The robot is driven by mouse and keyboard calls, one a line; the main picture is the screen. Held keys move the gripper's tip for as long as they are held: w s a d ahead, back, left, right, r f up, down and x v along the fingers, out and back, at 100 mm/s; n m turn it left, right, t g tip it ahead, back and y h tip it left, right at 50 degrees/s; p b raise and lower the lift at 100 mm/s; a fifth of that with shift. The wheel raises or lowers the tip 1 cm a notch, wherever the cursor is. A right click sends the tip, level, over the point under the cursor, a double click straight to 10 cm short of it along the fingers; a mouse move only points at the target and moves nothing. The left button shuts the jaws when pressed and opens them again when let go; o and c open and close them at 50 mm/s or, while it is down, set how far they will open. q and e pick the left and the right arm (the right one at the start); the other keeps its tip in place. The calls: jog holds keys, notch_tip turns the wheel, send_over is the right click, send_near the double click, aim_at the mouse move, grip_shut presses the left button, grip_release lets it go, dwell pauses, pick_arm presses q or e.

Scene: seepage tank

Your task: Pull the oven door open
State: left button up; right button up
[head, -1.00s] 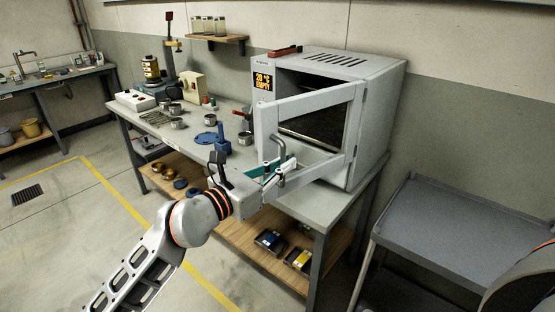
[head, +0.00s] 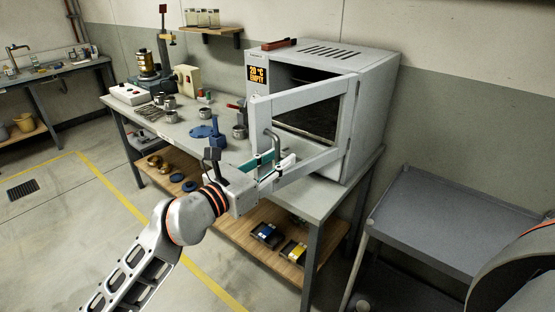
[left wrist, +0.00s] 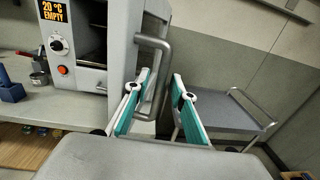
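The grey oven (head: 372,110) stands on the bench, and its display reads "20 °C EMPTY". Its framed door (head: 300,101) is swung out from the front, hinged on the right, so the dark interior shows. The bent metal handle (head: 275,142) is on the door's free edge and also shows in the left wrist view (left wrist: 163,62). My left gripper (head: 274,164) is at this handle. In the left wrist view its two teal-lined fingers (left wrist: 160,104) stand apart with the handle's bar between them, close to the left finger. My right gripper is out of view.
A grey cart (head: 455,220) stands right of the bench (head: 325,200). Metal cups, a blue stand (head: 215,132) and a beige box (head: 187,80) are on the bench left of the oven. Trays lie on the lower shelf. The floor at left is open.

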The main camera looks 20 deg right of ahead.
pick_arm(q)
jog(key=v, duration=1.2)
jog(key=shift+c, duration=0.4)
